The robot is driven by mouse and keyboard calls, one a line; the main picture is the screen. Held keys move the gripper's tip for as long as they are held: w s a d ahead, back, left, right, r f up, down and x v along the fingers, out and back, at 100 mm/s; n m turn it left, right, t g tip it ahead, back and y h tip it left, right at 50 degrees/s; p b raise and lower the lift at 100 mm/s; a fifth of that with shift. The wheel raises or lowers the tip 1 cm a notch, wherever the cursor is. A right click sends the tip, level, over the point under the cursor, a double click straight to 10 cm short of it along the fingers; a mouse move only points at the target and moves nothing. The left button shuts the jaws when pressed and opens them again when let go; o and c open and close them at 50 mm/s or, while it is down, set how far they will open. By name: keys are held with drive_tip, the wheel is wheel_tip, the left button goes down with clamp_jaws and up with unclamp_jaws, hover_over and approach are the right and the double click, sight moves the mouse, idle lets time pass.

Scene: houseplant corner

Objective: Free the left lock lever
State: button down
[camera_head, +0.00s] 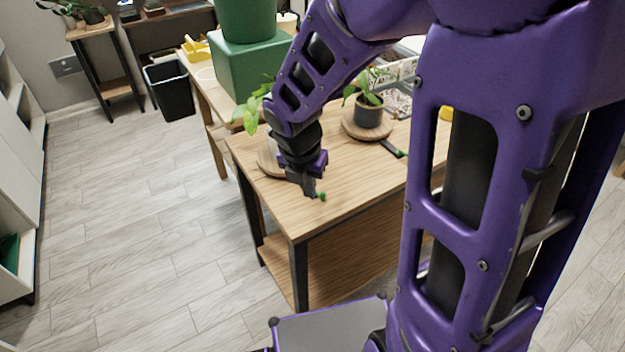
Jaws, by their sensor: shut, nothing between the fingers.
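Two round wooden turntable-like bases stand on the wooden table (340,205). The right base (352,130) carries a dark pot with a plant (369,114), and a dark lever with a green tip, the right lock lever (393,149), sticks out from it. The left base (268,158) is mostly hidden behind my arm. The green tip of the left lock lever (322,197) shows just right of my gripper (309,193); the rest of that lever is hidden. My gripper is shut and empty, pointing down close beside the green tip; I cannot tell whether they touch.
Green leaves (250,109) show left of my arm. A large green box (238,68) stands behind on another table. A white tray of pebbles (397,100) is behind the right plant. The table's front is clear.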

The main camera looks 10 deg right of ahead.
drive_tip(key=b+x, duration=0.4)
drive_tip(key=x, duration=0.6)
drive_tip(key=shift+f+b, duration=0.1)
drive_tip(key=shift+b, duration=0.2)
drive_tip(key=w+d, duration=0.2)
drive_tip(key=w, duration=0.1)
drive_tip(key=shift+w+d, duration=0.1)
drive_tip(key=shift+w, duration=0.1)
